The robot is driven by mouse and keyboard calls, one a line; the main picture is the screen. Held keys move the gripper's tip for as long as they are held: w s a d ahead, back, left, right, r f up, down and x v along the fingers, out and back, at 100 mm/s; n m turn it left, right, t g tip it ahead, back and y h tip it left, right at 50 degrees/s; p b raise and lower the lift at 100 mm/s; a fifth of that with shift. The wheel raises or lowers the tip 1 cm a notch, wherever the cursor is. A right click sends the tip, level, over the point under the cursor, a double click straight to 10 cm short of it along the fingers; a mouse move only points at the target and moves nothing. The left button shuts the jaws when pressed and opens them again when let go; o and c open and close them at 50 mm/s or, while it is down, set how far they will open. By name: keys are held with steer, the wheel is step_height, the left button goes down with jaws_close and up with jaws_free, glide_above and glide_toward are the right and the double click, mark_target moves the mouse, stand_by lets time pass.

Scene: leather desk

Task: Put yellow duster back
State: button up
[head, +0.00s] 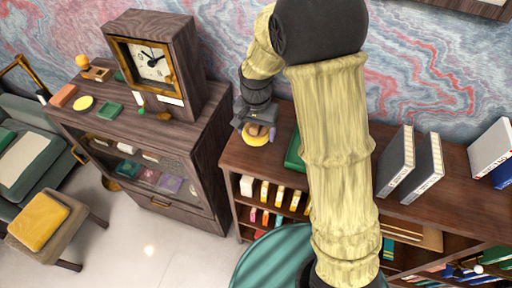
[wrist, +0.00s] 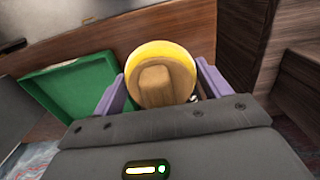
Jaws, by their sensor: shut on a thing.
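The yellow duster (wrist: 160,55) is a round yellow pad with a wooden handle, seen in the wrist view between the purple fingers of my gripper (wrist: 160,92). My gripper is shut on its wooden handle. In the head view my gripper (head: 257,128) is at the left end of the low wooden bookcase, with the duster (head: 257,139) just under it. I cannot tell whether the duster touches the bookcase top. A green tray (wrist: 75,85) lies beside the duster in the wrist view; part of it shows in the head view (head: 294,150), partly hidden by my arm.
A dark cabinet (head: 215,125) with a clock (head: 152,62) stands directly left of the bookcase (head: 235,158), its side rising close to my gripper. Small items, including a yellow disc (head: 83,103), lie on the cabinet. Upright binders (head: 396,160) stand on the bookcase to the right.

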steer(key=shift+s+r, duration=0.1)
steer(key=shift+s, duration=0.15)
steer(key=p, duration=0.2)
glide_above(256, 157)
step_height(256, 157, down, 6)
steer(key=shift+w+r, duration=0.1)
steer(key=shift+w, duration=0.05)
steer(key=shift+f+p, duration=0.85)
steer(key=shift+f, duration=1.3)
